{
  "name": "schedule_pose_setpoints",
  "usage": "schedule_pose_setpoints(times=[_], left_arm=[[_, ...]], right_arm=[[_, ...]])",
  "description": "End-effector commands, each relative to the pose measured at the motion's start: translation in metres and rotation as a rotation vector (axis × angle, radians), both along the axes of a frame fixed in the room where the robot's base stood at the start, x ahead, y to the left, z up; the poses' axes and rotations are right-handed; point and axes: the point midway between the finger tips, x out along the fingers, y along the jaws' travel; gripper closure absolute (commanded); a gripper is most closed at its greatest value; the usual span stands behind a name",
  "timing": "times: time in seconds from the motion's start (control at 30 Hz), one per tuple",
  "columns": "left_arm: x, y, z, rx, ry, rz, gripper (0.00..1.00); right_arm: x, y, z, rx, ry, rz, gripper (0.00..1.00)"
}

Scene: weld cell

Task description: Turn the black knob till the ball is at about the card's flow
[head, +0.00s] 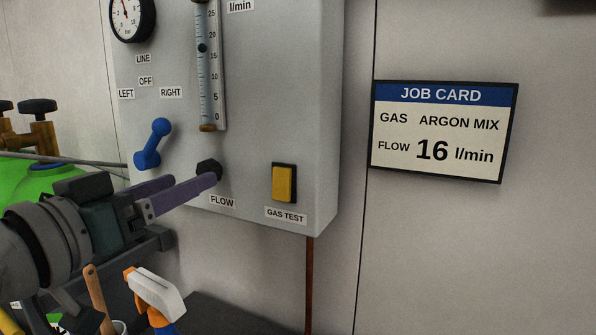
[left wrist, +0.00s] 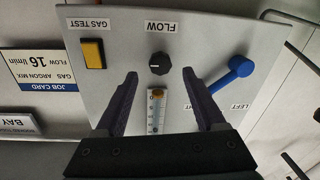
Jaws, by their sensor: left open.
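The black knob (head: 209,168) sits on the grey panel above the FLOW label. It also shows in the left wrist view (left wrist: 160,63), upside down, with a light pointer mark. My left gripper (head: 208,181) is open, its fingers pointing at the knob. In the left wrist view the knob lies between and beyond the spread fingertips (left wrist: 159,73); I see no contact. The flow tube (head: 207,90) holds a dark ball (head: 202,48) between the 15 and 20 marks, at roughly 17. The job card (head: 443,131) reads FLOW 16 l/min. My right gripper is not in view.
A blue lever (head: 153,143) is left of the knob, and a yellow GAS TEST switch (head: 284,183) is to its right. A gauge (head: 132,17) is at upper left. A spray bottle (head: 155,298) stands below my left gripper.

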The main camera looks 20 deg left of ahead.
Motion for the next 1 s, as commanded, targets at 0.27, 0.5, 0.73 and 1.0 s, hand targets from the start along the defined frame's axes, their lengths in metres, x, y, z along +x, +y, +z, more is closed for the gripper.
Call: schedule_pose_setpoints(times=[0.27, 0.5, 0.73, 1.0], left_arm=[[0.037, 0.000, 0.000, 0.000, 0.000, 0.000, 0.28], [0.044, 0.000, -0.001, 0.001, 0.002, 0.000, 0.28], [0.043, 0.000, -0.001, 0.001, 0.002, 0.000, 0.37], [0.043, 0.000, -0.001, 0.001, 0.002, 0.000, 0.68]], right_arm=[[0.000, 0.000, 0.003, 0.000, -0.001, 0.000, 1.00], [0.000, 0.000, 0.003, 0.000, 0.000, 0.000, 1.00], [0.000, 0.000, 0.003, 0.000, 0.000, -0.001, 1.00], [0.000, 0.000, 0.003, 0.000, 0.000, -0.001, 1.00]])
